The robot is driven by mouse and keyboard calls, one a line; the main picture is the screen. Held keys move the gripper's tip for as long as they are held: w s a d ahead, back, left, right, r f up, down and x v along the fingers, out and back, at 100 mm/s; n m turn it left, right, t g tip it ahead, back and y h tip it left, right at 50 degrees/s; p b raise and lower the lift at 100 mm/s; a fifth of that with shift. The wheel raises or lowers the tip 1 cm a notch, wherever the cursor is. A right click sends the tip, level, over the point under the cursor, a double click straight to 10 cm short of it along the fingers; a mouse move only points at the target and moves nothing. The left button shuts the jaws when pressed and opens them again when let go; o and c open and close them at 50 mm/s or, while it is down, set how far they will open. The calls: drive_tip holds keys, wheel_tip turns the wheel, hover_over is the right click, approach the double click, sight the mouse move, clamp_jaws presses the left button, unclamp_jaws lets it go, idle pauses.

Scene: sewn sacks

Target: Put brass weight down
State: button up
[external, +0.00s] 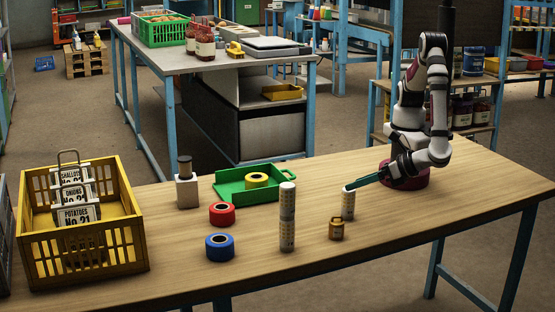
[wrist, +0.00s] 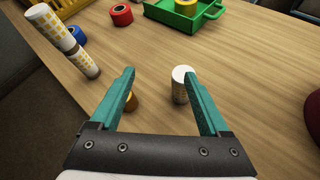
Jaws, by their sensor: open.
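The brass weight (external: 336,229) is a small golden piece standing on the wooden table near its front edge. In the wrist view the brass weight (wrist: 132,102) shows only partly, behind my left finger. My gripper (external: 358,183) is open, with teal fingers pointing left above the table. It is above and to the right of the weight in the external view. Nothing is held.
A short patterned cylinder (external: 348,205) stands close to the fingers. A tall patterned column (external: 287,218) is left of the weight. Red tape (external: 222,214), blue tape (external: 219,247), a green tray (external: 232,193) and a yellow crate (external: 130,232) lie farther left. The front right table is clear.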

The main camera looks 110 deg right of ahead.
drive_tip(key=s+d+r+m+g+y, duration=0.1)
drive_tip(key=s+d+r+m+g, duration=0.25)
drive_tip(key=d+m, duration=0.4)
drive_tip(key=s+d+r+m+g+y, duration=0.1)
drive_tip(key=s+d+r+m+g, duration=0.2)
drive_tip(key=d+r+m+g, duration=0.35)
drive_tip(key=s+d+r+m+t+y, duration=0.1)
drive_tip(key=s+d+m+y, duration=0.1)
drive_tip(key=s+m+y, duration=0.6)
drive_tip(key=s+m, duration=0.2)
drive_tip(key=m, duration=0.5)
drive_tip(key=shift+s+r+m+y, duration=0.2)
drive_tip(key=shift+r+m+y, duration=0.2)
